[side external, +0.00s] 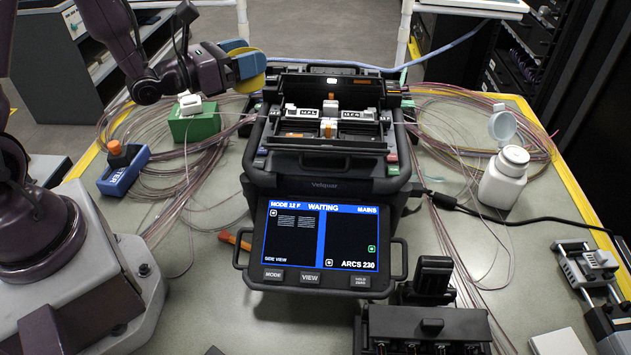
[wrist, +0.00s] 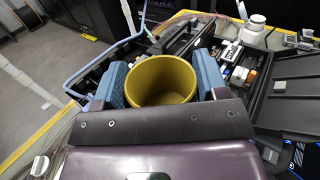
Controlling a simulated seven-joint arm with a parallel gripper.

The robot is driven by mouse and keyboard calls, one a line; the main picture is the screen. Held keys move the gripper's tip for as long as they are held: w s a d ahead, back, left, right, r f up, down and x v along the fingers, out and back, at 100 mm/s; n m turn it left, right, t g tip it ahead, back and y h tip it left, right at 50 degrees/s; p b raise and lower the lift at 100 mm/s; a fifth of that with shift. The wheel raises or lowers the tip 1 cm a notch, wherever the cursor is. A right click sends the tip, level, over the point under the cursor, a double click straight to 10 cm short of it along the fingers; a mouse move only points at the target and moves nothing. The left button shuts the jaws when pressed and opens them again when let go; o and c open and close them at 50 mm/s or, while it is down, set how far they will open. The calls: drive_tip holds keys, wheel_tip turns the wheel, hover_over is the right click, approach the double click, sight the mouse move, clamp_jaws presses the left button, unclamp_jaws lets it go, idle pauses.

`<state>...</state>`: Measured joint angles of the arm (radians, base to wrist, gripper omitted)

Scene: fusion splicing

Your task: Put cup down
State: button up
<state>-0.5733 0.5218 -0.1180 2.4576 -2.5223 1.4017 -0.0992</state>
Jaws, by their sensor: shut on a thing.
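A yellow cup (wrist: 163,88) sits between the two blue fingers of my gripper (wrist: 162,76), with its open mouth toward the wrist camera and its inside looking empty. In the side external view, my gripper (side external: 240,58) is at the upper left, shut on the same yellow cup (side external: 252,66). The cup shows at the back-left corner of the black fusion splicer (side external: 330,188). The fingers cover part of the cup.
A green block (side external: 194,124) with a white piece on top and a blue tool (side external: 123,172) lie left of the splicer among loose fibre coils. A white bottle (side external: 503,178) with an open cap stands at right. The grey table (side external: 195,300) has bare space at front left.

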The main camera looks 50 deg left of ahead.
drive_tip(key=s+a+f+m+h, duration=0.2)
drive_tip(key=s+a+f, duration=0.1)
drive_tip(key=s+f, duration=0.6)
drive_tip(key=s+d+m+g+h, duration=0.3)
drive_tip(key=s+d+m+h, duration=0.1)
drive_tip(key=s+d+h, duration=0.2)
drive_tip(key=w+a+f, duration=0.1)
drive_tip(key=w+f, duration=0.1)
drive_tip(key=w, duration=0.2)
drive_tip(key=w+a+f, duration=0.1)
drive_tip(key=w+f, duration=0.2)
drive_tip(key=w, duration=0.2)
drive_tip(key=w+a+f, duration=0.1)
drive_tip(key=w+f, duration=0.2)
drive_tip(key=w, duration=0.1)
drive_tip(key=shift+w+a+f, duration=0.15)
drive_tip(key=shift+a+f, duration=0.1)
drive_tip(key=shift+a, duration=0.1)
drive_tip(key=shift+w+f, duration=0.2)
drive_tip(key=shift+f, duration=1.55)
